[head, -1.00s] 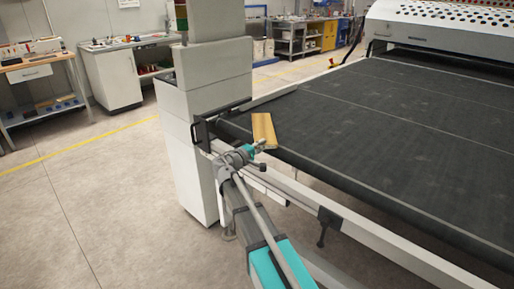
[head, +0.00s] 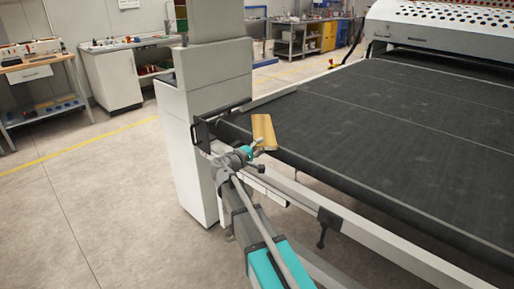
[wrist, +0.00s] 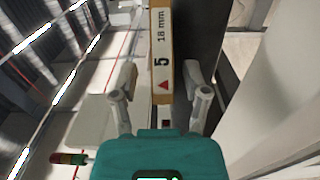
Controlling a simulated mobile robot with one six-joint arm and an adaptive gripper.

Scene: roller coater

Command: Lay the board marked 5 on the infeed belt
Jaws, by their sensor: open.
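The board marked 5 (head: 264,130) is a light wooden strip, lying on the near left corner of the dark infeed belt (head: 360,140). My gripper (head: 257,154) is at the board's near end, at the belt's front edge. In the wrist view the gripper (wrist: 160,85) is open, with one finger on each side of the board's end and visible gaps between. The board's far part is hidden in the wrist view.
A grey machine column (head: 205,110) with a black handle stands just left of the board. A pale rail (head: 375,235) runs along the belt's front. The belt is clear to the right, up to the white machine hood (head: 440,30). Workbenches stand at the back left.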

